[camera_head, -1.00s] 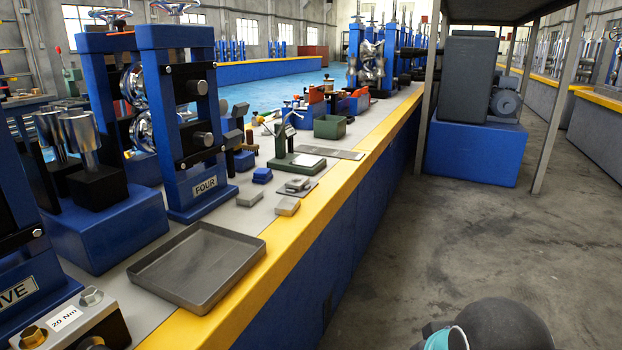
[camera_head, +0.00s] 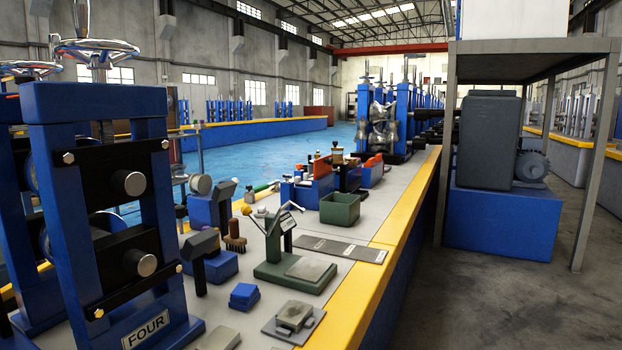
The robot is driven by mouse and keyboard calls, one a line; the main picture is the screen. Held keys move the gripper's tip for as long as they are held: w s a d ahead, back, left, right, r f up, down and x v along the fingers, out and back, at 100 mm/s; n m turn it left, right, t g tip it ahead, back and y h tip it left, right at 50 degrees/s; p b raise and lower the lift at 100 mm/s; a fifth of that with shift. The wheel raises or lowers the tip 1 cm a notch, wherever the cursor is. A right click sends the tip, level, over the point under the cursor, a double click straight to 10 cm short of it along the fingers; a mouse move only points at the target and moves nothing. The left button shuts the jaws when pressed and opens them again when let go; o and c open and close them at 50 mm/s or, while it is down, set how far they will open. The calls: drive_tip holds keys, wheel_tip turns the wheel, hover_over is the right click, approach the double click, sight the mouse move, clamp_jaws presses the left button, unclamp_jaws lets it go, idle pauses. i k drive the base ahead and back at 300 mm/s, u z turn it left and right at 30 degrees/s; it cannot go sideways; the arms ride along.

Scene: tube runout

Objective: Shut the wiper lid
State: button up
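No part is marked as the wiper lid, and I cannot tell for sure which it is. Farther along the bench, a blue block (camera_head: 304,194) has an orange-red upright piece (camera_head: 322,167) on it. Just behind it, a second blue block (camera_head: 371,178) carries another orange-red piece (camera_head: 374,161). A dark fixture with a brass-coloured top (camera_head: 337,157) stands between them. They are small here, and whether any lid is open or shut is unclear. My gripper is not in view.
The bench's yellow edge (camera_head: 393,226) runs away from me. On it are a green bin (camera_head: 340,209), a green-based stand (camera_head: 294,272), a blue block (camera_head: 244,296) and a grey gauge (camera_head: 294,317). The FOUR roll stand (camera_head: 147,331) rises left. Open floor (camera_head: 480,305) lies right, before a blue motor base (camera_head: 501,221).

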sight(323, 166)
drive_tip(key=u, duration=0.25)
drive_tip(key=k, duration=0.35)
drive_tip(key=z, duration=1.45)
drive_tip(key=i, duration=2.1)
drive_tip(key=u, duration=0.75)
